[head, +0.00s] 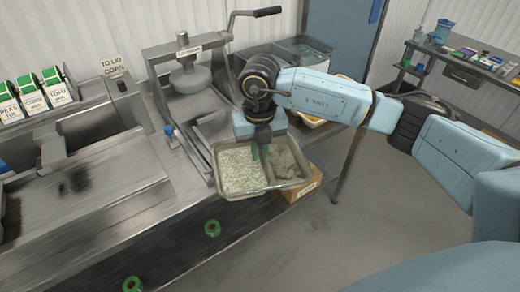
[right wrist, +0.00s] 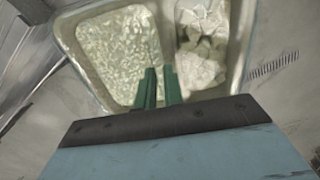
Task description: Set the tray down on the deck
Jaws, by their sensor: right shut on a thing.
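The tray (head: 222,191) is a two-compartment metal tray at the right end of the steel counter. Its left compartment holds pale rice-like grains (head: 239,169), and its right one holds a greyish-white lumpy food (head: 284,163). My right gripper (head: 260,154) comes down over the middle of the tray, shut on it at the divider. In the right wrist view the green fingers (right wrist: 158,88) are close together at the divider, with the tray rim (right wrist: 68,40) around them. Whether the tray's underside touches anything is hidden. My left gripper is not in view.
A cardboard box (head: 303,186) sits just under the tray's right side. A press with a crank (head: 188,75) stands behind on the counter (head: 110,185). Labelled cartons (head: 32,95) stand at the left. Open floor (head: 385,215) lies to the right.

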